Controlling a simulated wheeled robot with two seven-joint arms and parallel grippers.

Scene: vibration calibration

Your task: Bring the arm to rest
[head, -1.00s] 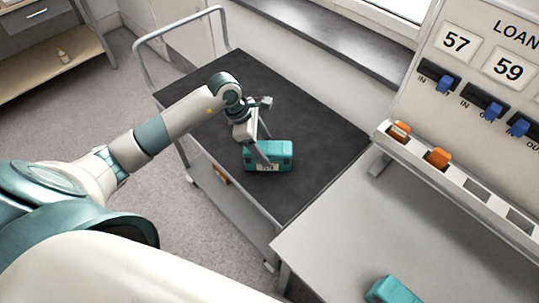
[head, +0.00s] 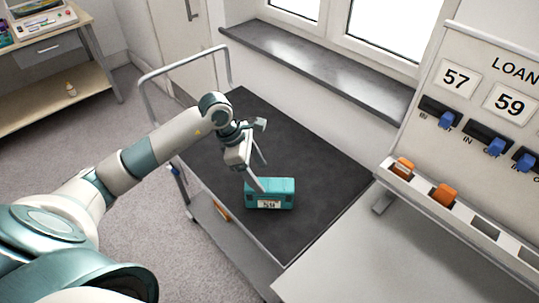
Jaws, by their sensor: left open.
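My left arm comes in from the left and reaches over the black-topped cart (head: 320,165). My left gripper (head: 262,176) is open, with its fingers pointing down and nothing between them. A teal case (head: 284,187) with a white number label, which seems to read 59, sits upright on the cart top. One fingertip overlaps the case's upper left part in the picture. I cannot tell whether it touches the case. My right gripper is not in view.
A grey table (head: 370,260) adjoins the cart at right. A loan board (head: 470,90) with number cards, blue switches and a slotted tray holding orange pieces (head: 445,194) stands there. The cart's handle rail (head: 185,65) rises at the back left. Much of the cart top is clear.

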